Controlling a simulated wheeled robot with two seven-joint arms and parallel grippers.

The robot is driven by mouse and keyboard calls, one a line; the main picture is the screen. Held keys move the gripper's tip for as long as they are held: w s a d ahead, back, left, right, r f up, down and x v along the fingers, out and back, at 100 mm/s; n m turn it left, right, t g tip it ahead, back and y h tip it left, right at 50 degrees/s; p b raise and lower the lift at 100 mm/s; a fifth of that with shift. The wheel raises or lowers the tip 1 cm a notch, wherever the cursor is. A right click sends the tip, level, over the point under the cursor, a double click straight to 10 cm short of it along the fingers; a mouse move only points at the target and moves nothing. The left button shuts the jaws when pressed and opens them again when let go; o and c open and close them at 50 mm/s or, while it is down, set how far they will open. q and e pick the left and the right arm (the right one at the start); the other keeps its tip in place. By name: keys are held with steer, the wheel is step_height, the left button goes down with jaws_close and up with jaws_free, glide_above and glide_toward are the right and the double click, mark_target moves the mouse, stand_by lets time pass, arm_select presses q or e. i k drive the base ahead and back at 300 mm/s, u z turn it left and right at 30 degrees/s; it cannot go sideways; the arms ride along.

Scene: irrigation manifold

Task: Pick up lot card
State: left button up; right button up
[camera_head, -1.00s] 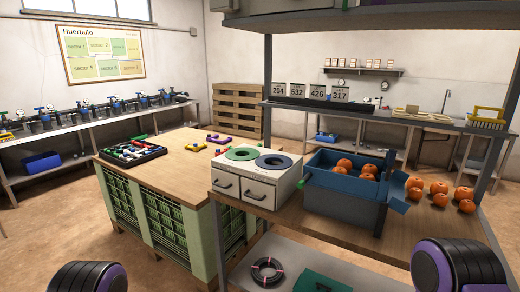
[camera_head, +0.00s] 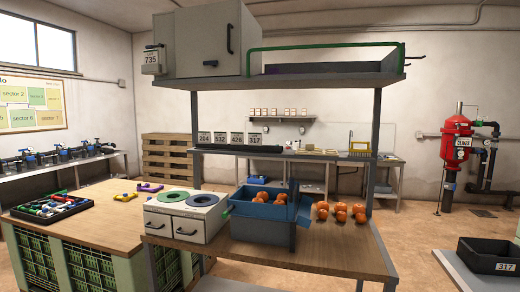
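Several white number cards stand in a row in a black holder (camera_head: 270,149) behind the workbench. They are card 204 (camera_head: 204,138), card 532 (camera_head: 221,138), card 426 (camera_head: 237,138) and card 317 (camera_head: 253,138). Another card, 735 (camera_head: 153,60), hangs at the left front of the grey cabinet (camera_head: 199,40) on the upper shelf. The task does not say which one is the lot card. Neither of my grippers is in view.
The wooden bench (camera_head: 330,252) carries a white two-drawer unit (camera_head: 187,222), a blue bin (camera_head: 262,222) and several orange fruits (camera_head: 341,213). Shelf posts stand at its back. A black crate labelled 317 (camera_head: 490,256) is at lower right. Open floor lies between them.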

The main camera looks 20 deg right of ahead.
mark_target(254, 139)
steer(key=u, duration=0.15)
steer(key=k, duration=0.45)
steer(key=z, duration=0.85)
steer(key=i, duration=1.5)
steer(key=u, duration=0.8)
